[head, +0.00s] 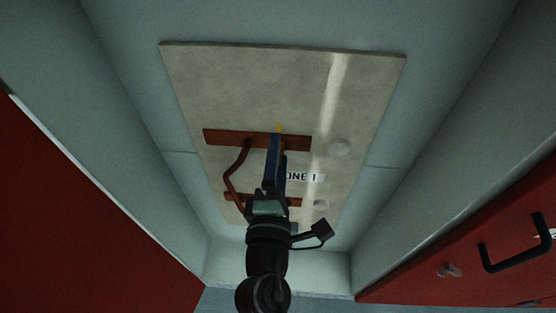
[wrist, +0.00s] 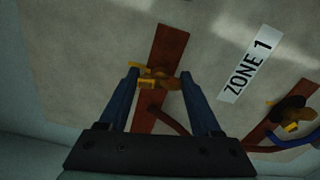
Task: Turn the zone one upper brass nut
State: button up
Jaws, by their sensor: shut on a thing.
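The zone one upper brass nut (wrist: 160,79) sits on the upper brown strip (wrist: 170,48) in the wrist view, with yellow pieces at its left side. My gripper (wrist: 160,76) has its two blue fingers on either side of the nut and is shut on it. In the head view my gripper (head: 275,138) reaches up to the upper brown strip (head: 226,138) and hides most of the nut; only a bit of yellow shows above the fingers. A "ZONE 1" label (wrist: 248,68) lies to the right in the wrist view.
A second brass fitting (wrist: 291,122) with yellow parts sits on the lower brown strip (wrist: 262,136). A copper-coloured pipe (head: 229,174) bends between the strips at the left. The beige panel (head: 230,80) is recessed between pale walls. A red front with a black handle (head: 515,255) is at the lower right.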

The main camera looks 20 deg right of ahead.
jog(key=shift+f+m+b, duration=0.1)
jog(key=shift+m+b, duration=0.35)
jog(key=shift+m, duration=0.55)
jog(key=o, duration=1.4)
jog(key=shift+b+v, duration=2.85)
jog(key=shift+v, duration=3.65)
jog(key=shift+d, duration=0.1)
